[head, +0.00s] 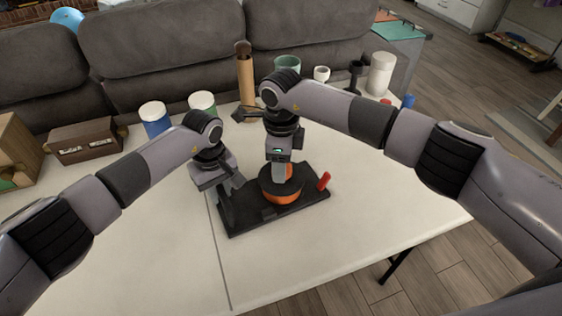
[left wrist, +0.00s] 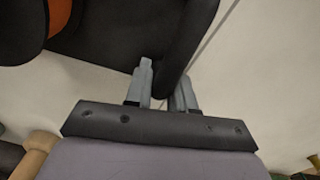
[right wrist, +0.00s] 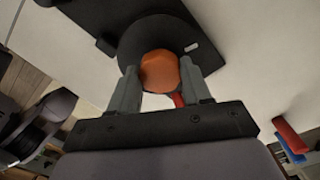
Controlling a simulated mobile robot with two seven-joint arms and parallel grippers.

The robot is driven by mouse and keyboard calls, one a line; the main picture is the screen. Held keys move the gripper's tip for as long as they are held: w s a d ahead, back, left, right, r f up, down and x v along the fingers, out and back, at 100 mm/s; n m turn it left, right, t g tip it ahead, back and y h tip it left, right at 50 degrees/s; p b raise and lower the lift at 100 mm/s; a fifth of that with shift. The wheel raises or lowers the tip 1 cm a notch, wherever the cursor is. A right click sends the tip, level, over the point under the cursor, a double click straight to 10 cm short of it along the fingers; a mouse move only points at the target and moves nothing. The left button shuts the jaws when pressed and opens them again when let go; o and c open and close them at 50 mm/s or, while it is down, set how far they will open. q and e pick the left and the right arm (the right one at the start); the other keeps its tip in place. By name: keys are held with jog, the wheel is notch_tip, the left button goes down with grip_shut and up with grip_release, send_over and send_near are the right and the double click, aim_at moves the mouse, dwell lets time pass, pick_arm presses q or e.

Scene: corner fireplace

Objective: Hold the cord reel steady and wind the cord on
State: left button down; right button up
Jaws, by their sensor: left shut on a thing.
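The cord reel stands on the table on a black base (head: 300,217). It has a black disc (head: 268,186), an orange band (head: 283,197) under it and a red upright piece (head: 323,181) at the base's right end. My left gripper (head: 230,186) is shut on a black bar at the base's left end; the bar shows between its fingers in the left wrist view (left wrist: 174,65). My right gripper (head: 281,176) points down over the disc. In the right wrist view its fingers are apart, either side of an orange knob (right wrist: 160,72), with no clear grip. I cannot make out a loose cord.
Behind the reel stand a blue jar (head: 156,124), a green jar (head: 203,103), a tall tan cylinder (head: 246,80), a green cup (head: 288,64) and a white canister (head: 381,74). A brown box (head: 85,141) is at the left. The front table (head: 375,215) is clear.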

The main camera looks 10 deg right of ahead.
jog(key=shift+m, duration=1.6)
jog(key=o, duration=1.1)
jog(key=shift+c, duration=0.2)
notch_tip(320, 180, up, 12)
pick_arm(q)
jog(key=c, duration=0.9)
grip_release()
